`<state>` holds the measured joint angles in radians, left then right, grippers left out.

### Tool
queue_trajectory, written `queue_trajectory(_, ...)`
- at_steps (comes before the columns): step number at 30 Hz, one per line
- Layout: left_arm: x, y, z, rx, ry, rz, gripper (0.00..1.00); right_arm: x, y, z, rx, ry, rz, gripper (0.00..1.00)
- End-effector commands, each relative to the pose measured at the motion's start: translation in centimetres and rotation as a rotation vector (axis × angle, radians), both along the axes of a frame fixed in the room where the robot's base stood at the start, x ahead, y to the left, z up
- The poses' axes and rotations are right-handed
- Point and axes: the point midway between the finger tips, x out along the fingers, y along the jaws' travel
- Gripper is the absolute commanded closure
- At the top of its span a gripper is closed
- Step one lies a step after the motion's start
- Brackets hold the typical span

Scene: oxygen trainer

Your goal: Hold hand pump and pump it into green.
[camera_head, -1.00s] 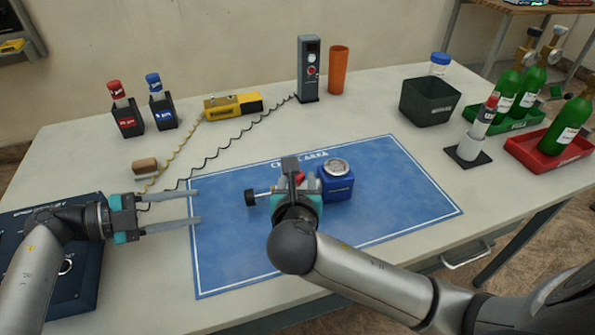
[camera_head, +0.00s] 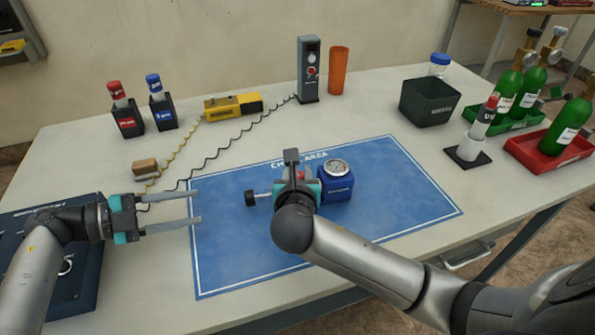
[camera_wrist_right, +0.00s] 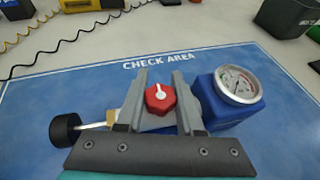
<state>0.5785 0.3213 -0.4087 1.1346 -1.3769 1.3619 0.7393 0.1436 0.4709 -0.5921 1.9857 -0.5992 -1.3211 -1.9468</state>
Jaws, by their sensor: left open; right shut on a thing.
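The hand pump (camera_head: 336,187) lies on the blue check-area mat (camera_head: 235,265). It has a blue body, a round gauge (camera_wrist_right: 237,84), a red knob (camera_wrist_right: 160,99) and a black plunger end (camera_wrist_right: 65,129) pointing left. My right gripper (camera_head: 297,178) is over the pump's middle and shut on it. In the right wrist view its fingers stand on both sides of the red knob, and part of the pump is hidden behind them. The gauge needle is too small to read surely. My left gripper (camera_head: 195,207) is open and empty, left of the plunger end at the mat's left edge.
Red and blue bottles (camera_head: 120,105) in black holders, a yellow device (camera_head: 228,106) and coiled cords stand at the back left. A dark bin (camera_head: 428,103), a stand with a cylinder (camera_head: 468,153) and green bottles in trays are at the right. The mat's front is clear.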

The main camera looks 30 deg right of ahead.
Motion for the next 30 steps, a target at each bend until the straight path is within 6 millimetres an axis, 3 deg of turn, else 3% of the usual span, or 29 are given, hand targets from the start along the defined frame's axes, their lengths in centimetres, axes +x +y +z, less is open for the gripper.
queue_trajectory(5, 0.0, 0.0, 0.0, 0.0, 0.0, 0.0, 0.5, -0.01, 0.02, 0.01, 0.0, 0.0, 0.0, 1.0)
queue_trajectory(30, 0.0, 0.0, 0.0, 0.0, 0.0, 0.0, 0.5, -0.03, 0.02, -0.01, 0.0, 0.0, 0.0, 1.0)
